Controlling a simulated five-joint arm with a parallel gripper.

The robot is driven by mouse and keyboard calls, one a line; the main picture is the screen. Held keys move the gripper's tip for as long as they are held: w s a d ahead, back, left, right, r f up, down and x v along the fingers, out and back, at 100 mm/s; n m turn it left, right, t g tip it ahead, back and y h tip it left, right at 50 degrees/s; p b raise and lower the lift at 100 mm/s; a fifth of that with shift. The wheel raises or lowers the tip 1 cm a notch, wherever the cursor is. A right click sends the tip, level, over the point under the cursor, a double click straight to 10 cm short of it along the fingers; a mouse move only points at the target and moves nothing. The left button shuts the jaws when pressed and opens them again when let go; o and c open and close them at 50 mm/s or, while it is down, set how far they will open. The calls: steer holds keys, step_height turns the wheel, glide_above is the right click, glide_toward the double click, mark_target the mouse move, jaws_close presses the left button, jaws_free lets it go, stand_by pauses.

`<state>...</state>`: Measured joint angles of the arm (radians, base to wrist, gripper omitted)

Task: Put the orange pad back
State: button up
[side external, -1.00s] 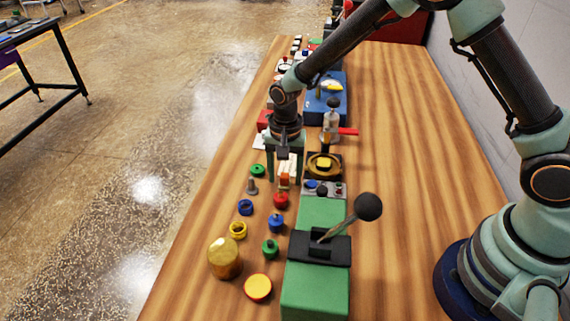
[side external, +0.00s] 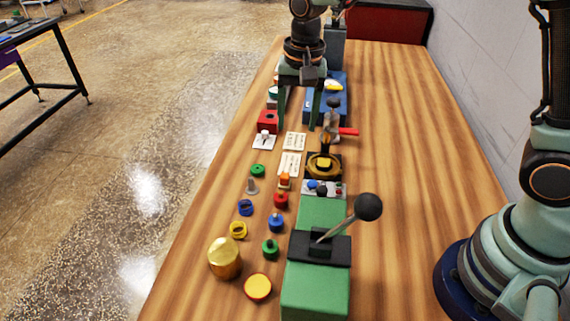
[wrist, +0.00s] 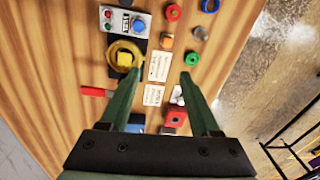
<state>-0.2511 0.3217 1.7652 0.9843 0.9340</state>
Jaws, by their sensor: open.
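A small orange piece (side external: 285,180), which I take for the orange pad, stands at the near end of a white printed card (side external: 289,163). It shows as an orange blob in the wrist view (wrist: 167,41). My gripper (side external: 298,127) is open and empty, pointing down farther along the bench, apart from the orange piece. In the wrist view my two fingers (wrist: 159,77) are spread, with white cards in the gap. A yellow disc with an orange rim (side external: 258,288) lies at the near end. What lies under the orange piece is too small to tell.
A gold ring with a yellow block (side external: 323,165) and a red-handled valve (side external: 334,125) stand right of the cards. Several coloured knobs and rings, a brass cylinder (side external: 224,258) and a green lever box (side external: 317,270) are nearer. The bench right of them is clear.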

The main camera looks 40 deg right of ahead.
steer(key=s+d+r+n+t, duration=0.4)
steer(key=s+d+r+n, duration=0.3)
steer(key=s, duration=0.6)
steer(key=d+r, duration=0.2)
steer(key=d, duration=0.1)
steer(key=shift+s+d+n+t, duration=0.25)
steer(key=shift+d+n+t, duration=0.15)
